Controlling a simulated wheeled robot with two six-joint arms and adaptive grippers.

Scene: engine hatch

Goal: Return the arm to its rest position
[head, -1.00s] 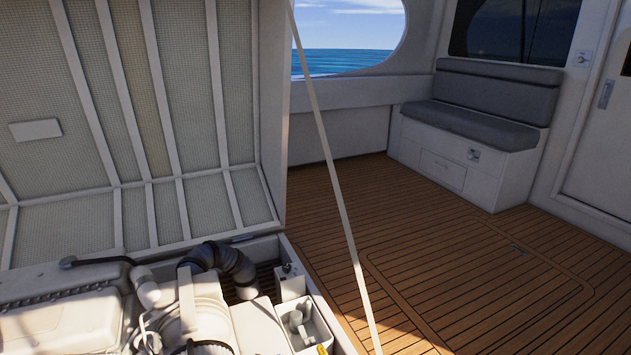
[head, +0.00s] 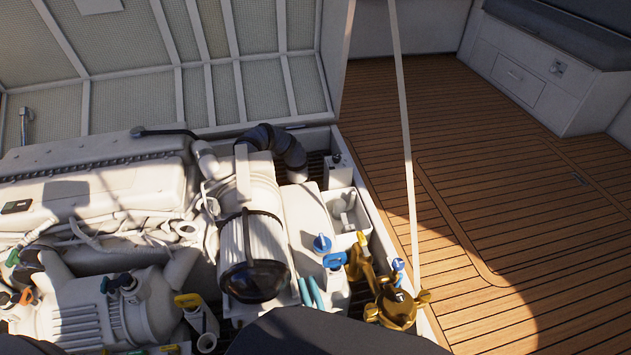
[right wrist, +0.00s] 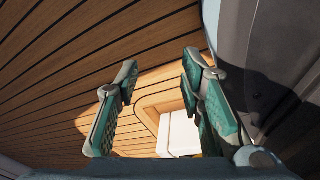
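My right gripper (right wrist: 160,100) shows in the right wrist view, its two green-padded fingers wide apart with nothing between them. It is over the wooden deck (right wrist: 60,60), with a white block-like surface (right wrist: 179,133) beyond the fingers. No gripper is visible in the head view. A dark rounded shape covers the bottom middle of that view. My left gripper is not seen in either view.
The white engine (head: 90,200) fills the open hatch at left. The raised hatch lid (head: 130,65) stands behind it. A brass valve (head: 395,306) sits at the hatch's right corner. A thin pale strut (head: 405,130) rises there. The deck (head: 470,200) to the right is clear.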

